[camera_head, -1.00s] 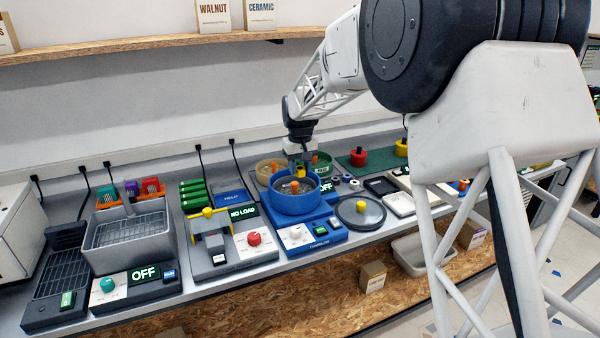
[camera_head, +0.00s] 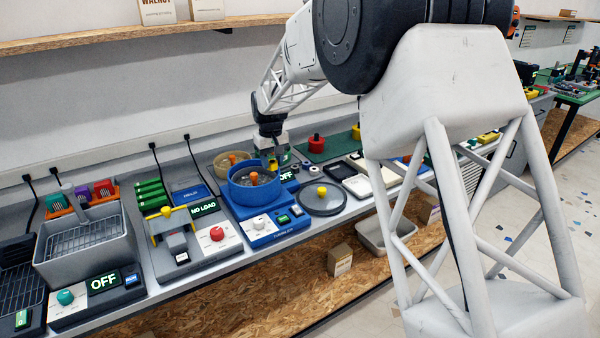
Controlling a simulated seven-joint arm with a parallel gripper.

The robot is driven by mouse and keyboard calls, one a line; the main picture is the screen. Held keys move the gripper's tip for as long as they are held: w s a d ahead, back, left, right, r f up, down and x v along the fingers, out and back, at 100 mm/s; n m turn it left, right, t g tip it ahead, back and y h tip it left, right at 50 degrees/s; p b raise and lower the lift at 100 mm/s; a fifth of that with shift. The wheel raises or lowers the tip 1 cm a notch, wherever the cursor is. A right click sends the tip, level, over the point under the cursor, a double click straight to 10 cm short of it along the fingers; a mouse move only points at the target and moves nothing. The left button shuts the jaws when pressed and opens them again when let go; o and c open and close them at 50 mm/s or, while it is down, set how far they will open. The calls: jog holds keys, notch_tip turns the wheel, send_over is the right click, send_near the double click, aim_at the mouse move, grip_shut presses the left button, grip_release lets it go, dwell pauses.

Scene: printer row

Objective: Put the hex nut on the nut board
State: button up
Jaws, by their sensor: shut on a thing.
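My gripper (camera_head: 271,164) is at the back right of the blue tumbler (camera_head: 254,192), low over the bench. It is shut on the hex nut, but the nut is too small and too covered by the fingers to make out its shape. A green board (camera_head: 322,150) with a red knobbed piece on it lies at the back of the bench, to the right of my gripper. I cannot tell whether this is the nut board.
A round lidded dish (camera_head: 322,200) and a dark tray (camera_head: 341,169) lie right of the tumbler. A tan bowl (camera_head: 229,162) stands behind it. A grey clamp device (camera_head: 178,240) and a wire-basket machine (camera_head: 85,245) stand to the left. My arm hides part of the bench's right side.

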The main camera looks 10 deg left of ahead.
jog(key=shift+n, duration=0.3)
jog(key=w+d+f, duration=0.1)
jog(key=d+f, duration=0.2)
jog(key=d, duration=0.1)
jog(key=w+d+f, duration=0.1)
jog(key=d+f, duration=0.2)
jog(key=d, duration=0.1)
jog(key=w+d+f, duration=0.1)
jog(key=d+f, duration=0.3)
jog(key=shift+w, duration=0.4)
jog(key=shift+w+a, duration=0.1)
send_over(302, 178)
jog(key=shift+w+f, duration=0.1)
jog(key=shift+f, duration=0.55)
jog(key=shift+f, duration=0.1)
jog(key=shift+f, duration=1.65)
jog(key=shift+f, duration=0.15)
jog(key=o, duration=0.6)
